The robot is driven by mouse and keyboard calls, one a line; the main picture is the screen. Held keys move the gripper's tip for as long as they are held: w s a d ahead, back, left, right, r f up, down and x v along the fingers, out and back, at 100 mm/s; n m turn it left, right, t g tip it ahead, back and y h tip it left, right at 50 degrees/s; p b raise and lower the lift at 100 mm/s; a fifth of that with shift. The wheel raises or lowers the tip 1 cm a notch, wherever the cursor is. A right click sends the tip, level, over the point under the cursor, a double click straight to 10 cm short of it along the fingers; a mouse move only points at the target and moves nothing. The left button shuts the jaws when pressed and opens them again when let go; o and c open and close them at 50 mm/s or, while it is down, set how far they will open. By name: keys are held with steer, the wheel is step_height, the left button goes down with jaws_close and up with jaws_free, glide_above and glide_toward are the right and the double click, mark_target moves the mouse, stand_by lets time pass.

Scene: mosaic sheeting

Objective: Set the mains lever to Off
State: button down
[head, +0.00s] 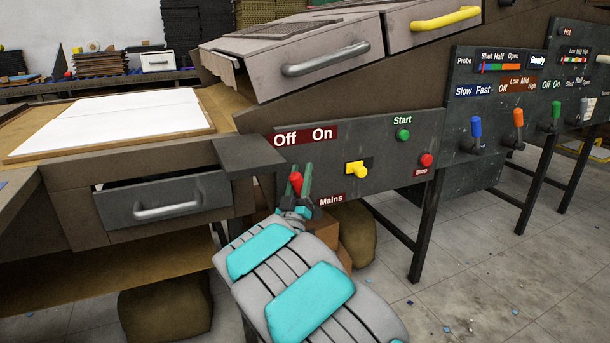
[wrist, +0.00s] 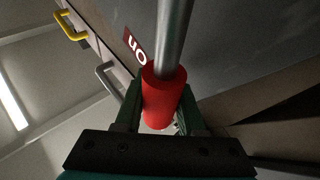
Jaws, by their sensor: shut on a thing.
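The mains lever has a red cylindrical grip (head: 296,183) and stands in front of the dark panel (head: 370,150), below the "Off" and "On" label (head: 305,135) and beside the "Mains" label (head: 331,199). My gripper (head: 295,174) is at the lever, with one green finger on each side of the red grip. In the wrist view, the red grip (wrist: 163,98) sits between my fingers, which are shut on it, and its grey metal rod (wrist: 173,38) runs up toward the panel. The lever's pivot is hidden in the head view, so I cannot tell its exact setting.
A yellow switch (head: 356,168), a green Start button (head: 403,135) and a red Stop button (head: 426,160) are to the right on the same panel. A grey drawer (head: 160,190) is at left. More levers, including a blue one (head: 475,128), stand further right.

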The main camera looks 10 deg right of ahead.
mark_target(297, 190)
steer(key=shift+f, duration=0.1)
stand_by(0.3)
steer(key=c, duration=0.8)
jaws_free()
steer(key=shift+a, duration=0.1)
steer(key=shift+b+v, duration=0.45)
steer(key=shift+v, duration=3.5)
steer(key=shift+s, duration=0.15)
